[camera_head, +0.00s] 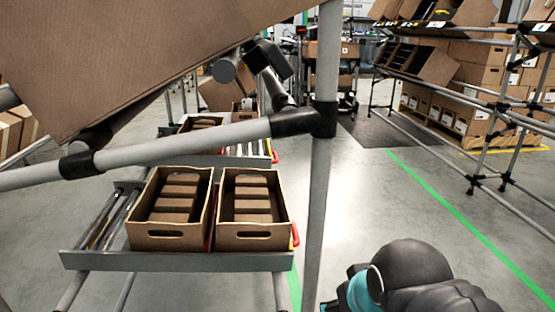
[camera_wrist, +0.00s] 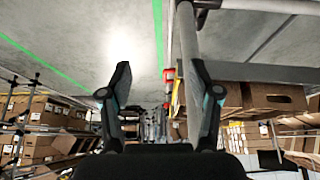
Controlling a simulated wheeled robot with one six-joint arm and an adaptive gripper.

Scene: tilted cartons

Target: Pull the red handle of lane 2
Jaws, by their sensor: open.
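A red handle (camera_head: 295,234) is at the right end of the near lane, beside the right carton (camera_head: 254,237). Another red handle (camera_head: 275,157) is at the right end of the lane behind it. I cannot read which lane is lane 2. In the wrist view a red handle (camera_wrist: 169,75) shows between the finger directions, nearer the right finger and beside a grey post. My gripper (camera_wrist: 158,88) is open, with nothing between its fingers. The handle looks beyond the fingers, apart from them. In the head view only my dark arm shows at lower right; the fingers are hidden.
A grey upright post (camera_head: 318,190) stands just right of the lanes, joined to a sloping rail (camera_head: 190,145). A large tilted carton (camera_head: 130,60) hangs at upper left. Two open cartons of brown boxes sit in the near lane.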

